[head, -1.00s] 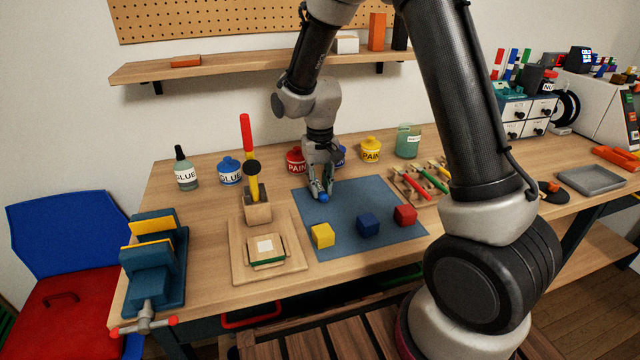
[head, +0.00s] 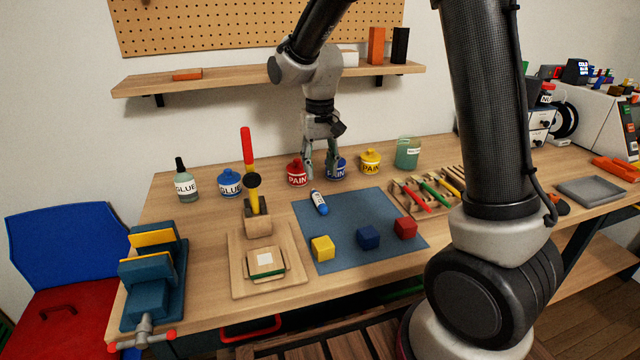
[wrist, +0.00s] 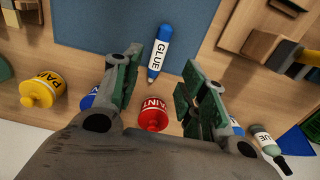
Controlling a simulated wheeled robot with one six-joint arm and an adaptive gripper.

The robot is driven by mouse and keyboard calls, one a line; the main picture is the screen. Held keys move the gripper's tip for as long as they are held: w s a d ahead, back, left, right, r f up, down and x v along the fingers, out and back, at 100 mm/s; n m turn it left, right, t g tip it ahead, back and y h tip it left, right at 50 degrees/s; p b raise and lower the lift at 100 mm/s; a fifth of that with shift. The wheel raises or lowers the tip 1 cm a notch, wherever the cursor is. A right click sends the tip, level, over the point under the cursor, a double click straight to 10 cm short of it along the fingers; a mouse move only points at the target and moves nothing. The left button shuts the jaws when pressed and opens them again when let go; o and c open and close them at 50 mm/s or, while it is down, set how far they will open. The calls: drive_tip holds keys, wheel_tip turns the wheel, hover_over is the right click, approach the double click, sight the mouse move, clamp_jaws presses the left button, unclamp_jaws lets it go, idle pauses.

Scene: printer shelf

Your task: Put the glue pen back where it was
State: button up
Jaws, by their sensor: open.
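The glue pen (head: 319,202) is white and blue with a GLUE label. It lies near the back edge of the blue mat (head: 345,222), toward its left side. In the wrist view the pen (wrist: 160,50) shows beyond the gap between the fingers, touched by neither. My gripper (head: 320,170) is open and empty, raised above and behind the pen, in front of the paint pots. A wooden rack (head: 398,200) right of the mat holds red, green and yellow pens.
Yellow, blue and red cubes stand along the mat's front. Red (head: 297,173), blue and yellow (head: 370,161) paint pots stand behind it. A wooden block (head: 258,221) with upright tools is at the left. The mat's middle is clear.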

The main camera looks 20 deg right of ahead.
drive_tip(key=s+d+r+t, duration=0.2)
drive_tip(key=s+d+r, duration=0.8)
drive_tip(key=s+r, duration=0.3)
drive_tip(key=s+d+t, duration=0.2)
drive_tip(key=s+d, duration=0.3)
drive_tip(key=s, duration=0.7)
drive_tip(key=shift+s+r, duration=0.2)
drive_tip(key=shift+r, duration=0.2)
